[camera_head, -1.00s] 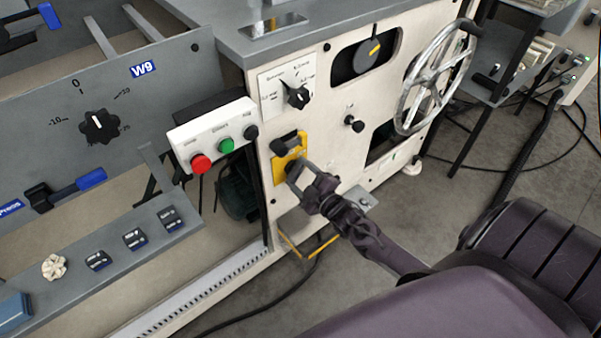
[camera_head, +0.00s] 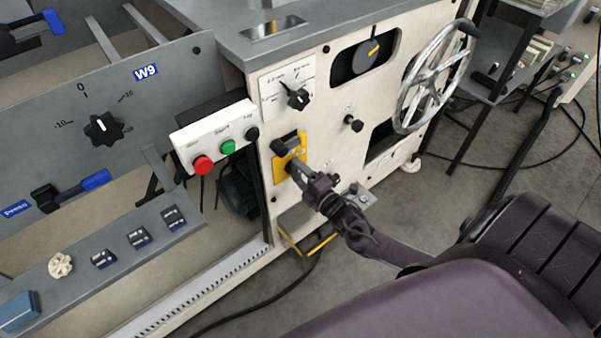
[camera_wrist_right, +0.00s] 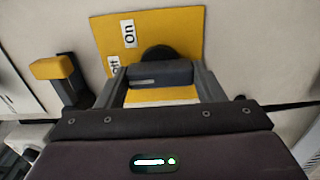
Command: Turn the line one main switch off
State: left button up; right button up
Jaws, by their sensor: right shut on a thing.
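The main switch is a dark handle (camera_wrist_right: 160,73) on a round black base, mounted on a yellow plate (camera_head: 279,167). The plate (camera_wrist_right: 110,30) carries white "On" and "Off" labels in the right wrist view. My right gripper (camera_head: 294,170) is at the lower part of the plate in the head view. In the wrist view its two fingers (camera_wrist_right: 160,88) are shut on the handle, one at each end. Which label the handle points to I cannot tell. My left gripper is not in view.
A white box with red (camera_head: 203,165) and green (camera_head: 228,147) buttons is left of the plate. A black selector knob (camera_head: 298,98) is above, and a spoked handwheel (camera_head: 432,80) at right. A black part with a yellow block (camera_wrist_right: 53,68) stands beside the plate.

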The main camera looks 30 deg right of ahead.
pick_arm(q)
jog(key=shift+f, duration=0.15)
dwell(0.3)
pick_arm(e)
jog(key=o, duration=1)
jog(key=shift+s, duration=0.15)
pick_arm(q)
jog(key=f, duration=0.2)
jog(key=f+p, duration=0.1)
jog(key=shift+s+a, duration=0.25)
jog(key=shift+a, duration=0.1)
pick_arm(e)
jog(key=s, duration=0.7)
jog(key=shift+s+d, duration=0.25)
jog(key=shift+d, duration=0.05)
jog(key=shift+f, duration=0.1)
